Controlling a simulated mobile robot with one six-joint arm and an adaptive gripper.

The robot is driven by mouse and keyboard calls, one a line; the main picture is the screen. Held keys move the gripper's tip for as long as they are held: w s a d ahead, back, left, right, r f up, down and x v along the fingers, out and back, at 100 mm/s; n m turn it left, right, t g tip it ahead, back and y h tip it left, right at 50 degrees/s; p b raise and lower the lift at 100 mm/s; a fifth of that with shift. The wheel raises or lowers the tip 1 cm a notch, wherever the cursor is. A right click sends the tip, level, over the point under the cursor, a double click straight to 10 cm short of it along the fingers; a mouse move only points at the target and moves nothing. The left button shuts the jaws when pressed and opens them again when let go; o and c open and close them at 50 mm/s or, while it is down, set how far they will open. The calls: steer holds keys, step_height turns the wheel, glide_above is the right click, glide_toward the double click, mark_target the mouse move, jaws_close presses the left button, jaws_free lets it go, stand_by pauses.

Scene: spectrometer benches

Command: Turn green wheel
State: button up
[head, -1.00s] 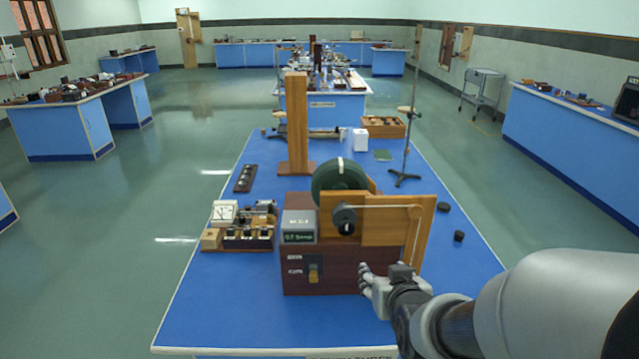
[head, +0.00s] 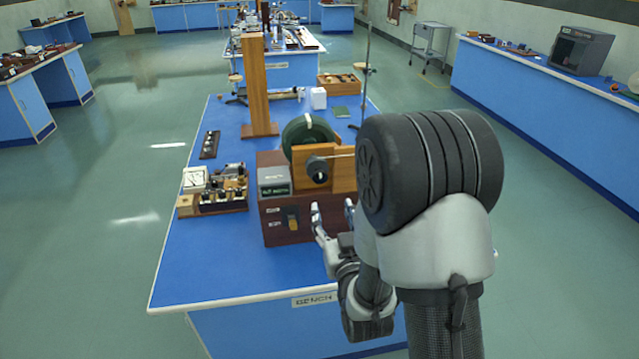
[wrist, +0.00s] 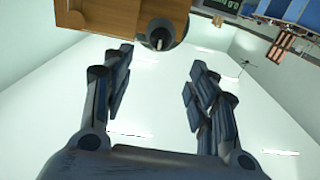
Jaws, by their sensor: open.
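The green wheel (head: 309,131) stands upright on top of a dark wooden box (head: 290,229) on the blue bench. A wooden panel with a small dark round knob (head: 317,168) sits in front of it and hides its lower part. My gripper (head: 333,212) is in front of the box's right side, open and empty, apart from the wheel and below it. My arm hides the right side of the apparatus. In the wrist view my gripper's two fingers (wrist: 160,85) are spread wide. The dark knob (wrist: 160,34) and the wooden panel (wrist: 115,15) show at the top, beyond the fingertips.
A meter board (head: 213,192) lies left of the box. A tall wooden post (head: 255,85) stands behind it. A dark strip (head: 209,145) lies at the back left. The bench's front left is clear. Another bench (head: 545,95) runs along the right.

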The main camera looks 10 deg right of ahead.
mark_target(321, 178)
steer(key=w+b, duration=0.3)
steer(key=w, duration=1.2)
steer(key=shift+w, duration=0.4)
steer(key=shift+c, duration=0.5)
jaws_close()
